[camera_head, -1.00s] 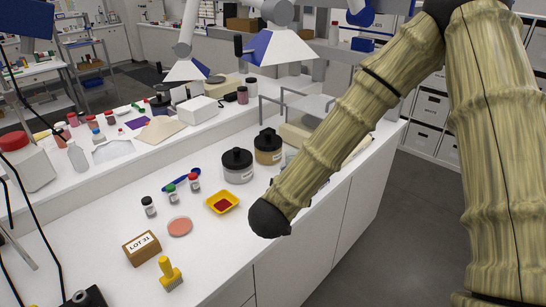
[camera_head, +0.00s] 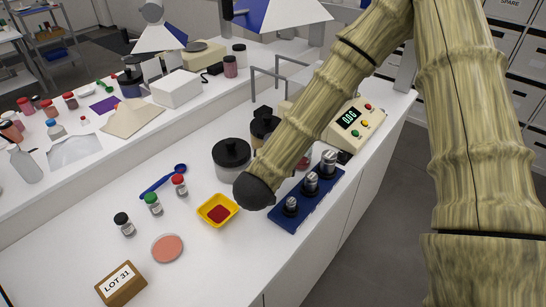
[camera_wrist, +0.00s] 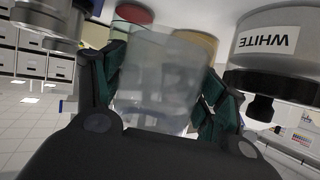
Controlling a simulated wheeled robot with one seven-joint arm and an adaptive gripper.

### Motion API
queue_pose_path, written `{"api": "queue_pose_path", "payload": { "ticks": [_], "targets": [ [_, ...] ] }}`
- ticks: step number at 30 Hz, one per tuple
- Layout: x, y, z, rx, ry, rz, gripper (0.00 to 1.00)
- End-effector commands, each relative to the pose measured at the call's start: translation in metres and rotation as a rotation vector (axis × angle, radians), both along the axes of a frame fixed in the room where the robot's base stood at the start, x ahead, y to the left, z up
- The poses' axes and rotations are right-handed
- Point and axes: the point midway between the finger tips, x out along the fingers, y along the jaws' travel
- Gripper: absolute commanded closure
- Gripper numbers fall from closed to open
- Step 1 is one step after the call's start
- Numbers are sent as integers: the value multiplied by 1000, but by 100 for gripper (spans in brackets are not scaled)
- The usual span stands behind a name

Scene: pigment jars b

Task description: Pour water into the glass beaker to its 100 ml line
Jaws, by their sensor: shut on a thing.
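In the wrist view my gripper (camera_wrist: 165,85) is shut on a clear glass beaker (camera_wrist: 155,95), with a dark green finger on each side of it. The beaker is see-through; I cannot make out its lines or any water level. In the head view my arm crosses the right side, and the gripper and beaker are hidden behind it. A clear bottle (camera_head: 26,165) stands at the left on the raised shelf; I cannot tell what it holds.
A jar labelled WHITE (camera_wrist: 275,55) is close right of the beaker in the wrist view. In the head view, a blue weight block (camera_head: 308,200), scale (camera_head: 355,122), yellow tray (camera_head: 204,209), lidded jar (camera_head: 230,158), pink dish (camera_head: 167,248) and small vials (camera_head: 153,203) occupy the bench.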

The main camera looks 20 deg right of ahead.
Motion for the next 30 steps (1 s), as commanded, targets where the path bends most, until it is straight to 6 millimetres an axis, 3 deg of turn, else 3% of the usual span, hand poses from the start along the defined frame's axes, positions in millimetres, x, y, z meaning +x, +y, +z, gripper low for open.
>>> {"api": "queue_pose_path", "payload": {
  "ticks": [8,13,30],
  "targets": [
    [12,0,-6,0,11,0,65],
    [12,-1,-4,-1,12,3,65],
    [14,-2,-27,93,56,3,65]
  ]
}}
